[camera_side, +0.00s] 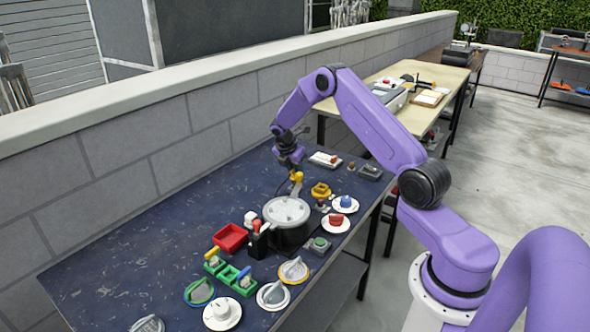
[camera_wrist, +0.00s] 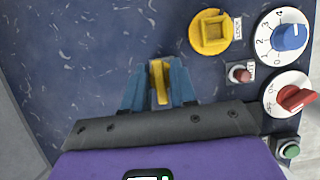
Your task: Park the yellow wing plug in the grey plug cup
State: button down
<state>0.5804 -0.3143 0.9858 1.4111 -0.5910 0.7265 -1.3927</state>
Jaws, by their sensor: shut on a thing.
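My gripper (camera_side: 293,169) is shut on the yellow wing plug (camera_side: 296,178), behind the pot in the side view. In the wrist view the plug (camera_wrist: 160,82) stands between my two blue fingers (camera_wrist: 160,90). I cannot tell whether its lower end touches anything, as the fingers and the plug hide what is below. A yellow round socket (camera_wrist: 211,33) with a square opening and a LOCK label lies up and right of my gripper in the wrist view. It also shows in the side view (camera_side: 321,190). I cannot clearly make out the grey plug cup.
A lidded pot (camera_side: 287,210) stands in front of my gripper. A blue dial (camera_wrist: 290,36), a red dial (camera_wrist: 293,98), a small red button (camera_wrist: 240,74) and a green button (camera_wrist: 289,150) are at right. The dark table's left part is mostly clear.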

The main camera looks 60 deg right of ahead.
jog(key=shift+f, duration=1.5)
dwell(2.1)
jog(key=c, duration=0.5)
grip_release()
jog(key=shift+r, duration=3.75)
